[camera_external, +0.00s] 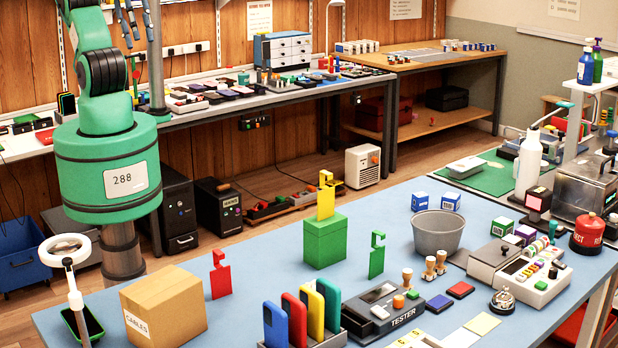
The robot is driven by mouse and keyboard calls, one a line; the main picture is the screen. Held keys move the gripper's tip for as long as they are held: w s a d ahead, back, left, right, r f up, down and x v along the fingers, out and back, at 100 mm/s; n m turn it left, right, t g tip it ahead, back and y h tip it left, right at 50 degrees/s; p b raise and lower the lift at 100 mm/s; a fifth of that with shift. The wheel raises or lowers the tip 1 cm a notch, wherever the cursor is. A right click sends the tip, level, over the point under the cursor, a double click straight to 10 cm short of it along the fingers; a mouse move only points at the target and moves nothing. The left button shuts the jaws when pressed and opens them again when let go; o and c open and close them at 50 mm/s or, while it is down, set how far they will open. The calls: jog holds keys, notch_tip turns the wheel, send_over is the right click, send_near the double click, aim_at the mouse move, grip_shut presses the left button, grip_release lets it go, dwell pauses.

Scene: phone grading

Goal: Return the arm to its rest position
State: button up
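My green arm (110,130) stands upright at the left, beside the blue table (250,277), and is folded up at the top edge of the view. What looks like my gripper (128,22) hangs at the top left, beside the upper arm, partly cut off. It is well above the table and apart from the things on it. Its finger gap is too small and cropped to read, and I see nothing clearly held.
On the table stand a cardboard box (163,307), a green block (325,240) with a yellow tag, red (220,275) and green (377,255) tags, several upright phones (288,318), a tester (382,308) and a grey bucket (437,235). A ring lamp (68,250) stands front left. A cluttered bench (210,112) runs behind.

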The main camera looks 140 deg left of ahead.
notch_tip(320, 180, down, 7)
jog(key=b, duration=0.7)
